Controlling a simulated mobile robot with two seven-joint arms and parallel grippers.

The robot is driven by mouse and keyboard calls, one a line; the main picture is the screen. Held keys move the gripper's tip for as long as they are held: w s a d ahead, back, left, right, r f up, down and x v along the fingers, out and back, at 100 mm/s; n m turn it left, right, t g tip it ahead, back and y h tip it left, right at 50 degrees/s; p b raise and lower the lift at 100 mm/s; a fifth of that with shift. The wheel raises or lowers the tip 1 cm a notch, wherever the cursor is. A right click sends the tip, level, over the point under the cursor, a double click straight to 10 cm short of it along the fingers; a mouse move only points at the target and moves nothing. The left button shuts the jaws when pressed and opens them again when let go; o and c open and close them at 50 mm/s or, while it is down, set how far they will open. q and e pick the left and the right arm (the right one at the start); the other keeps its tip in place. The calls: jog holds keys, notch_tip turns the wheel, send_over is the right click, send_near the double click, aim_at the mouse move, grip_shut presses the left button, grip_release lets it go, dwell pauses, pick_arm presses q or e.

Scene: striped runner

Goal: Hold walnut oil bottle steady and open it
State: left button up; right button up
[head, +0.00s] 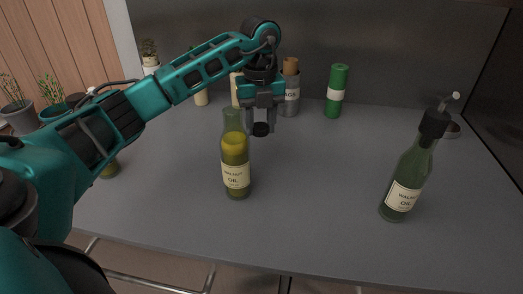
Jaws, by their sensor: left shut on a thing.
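A green glass bottle (235,160) with yellow oil stands upright on the grey counter, its cream label facing me and ending in "OIL". Its neck shows no cap. My left gripper (261,118) points down just right of the bottle's neck, apart from the glass as far as I can tell. It is shut on a small black cap (261,130). A second, darker green bottle (409,180) with a similar oil label stands at the right, topped by a black pourer with a pale tip (435,121). My right gripper is out of view.
A green jar (337,91) and a grey cork-topped container (290,95) stand along the back wall, with pale items behind my left arm. Potted plants (15,105) are at the far left. The counter (315,185) between the two bottles is clear.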

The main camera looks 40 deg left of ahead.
aim_at(260, 158)
pick_arm(q)
jog(key=shift+f, duration=3.6)
jog(key=shift+f, duration=0.1)
jog(key=o, duration=1.2)
jog(key=shift+c, duration=0.2)
notch_tip(260, 158, up, 12)
jog(key=shift+r, duration=0.15)
